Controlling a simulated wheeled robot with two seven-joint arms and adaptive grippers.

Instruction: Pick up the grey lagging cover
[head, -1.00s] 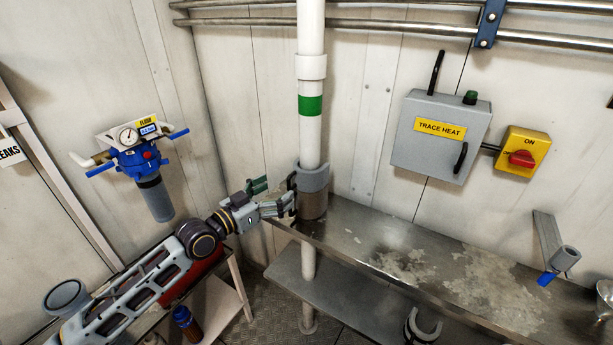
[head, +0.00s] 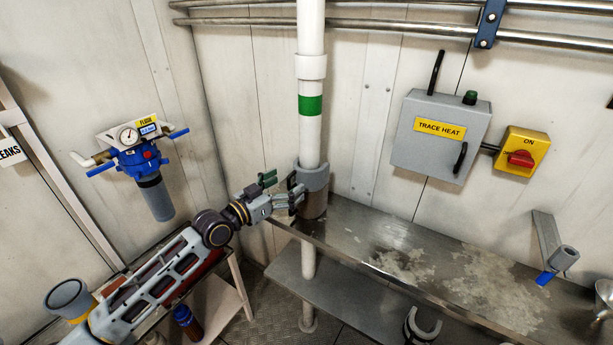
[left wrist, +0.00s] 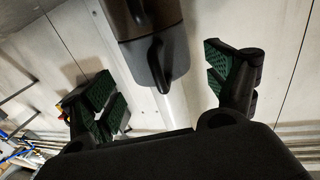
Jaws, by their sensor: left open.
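The grey lagging cover (head: 316,178) sits around the white pipe (head: 310,134), on top of a brownish-grey sleeve (head: 314,207) at the bench's left end. A dark handle sticks out from the cover on its left side. My left gripper (head: 283,187) is open, just left of the cover and close to its handle. In the left wrist view, the cover (left wrist: 176,50) and its dark handle lie between the spread green-padded fingers (left wrist: 165,84), apart from both. My right gripper is not in view.
The metal bench (head: 385,245) is mostly clear. A grey C-shaped piece (head: 425,331) is low down below the bench edge. A blue filter unit (head: 144,158) hangs on the left wall. The trace heat box (head: 440,136) is on the back wall.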

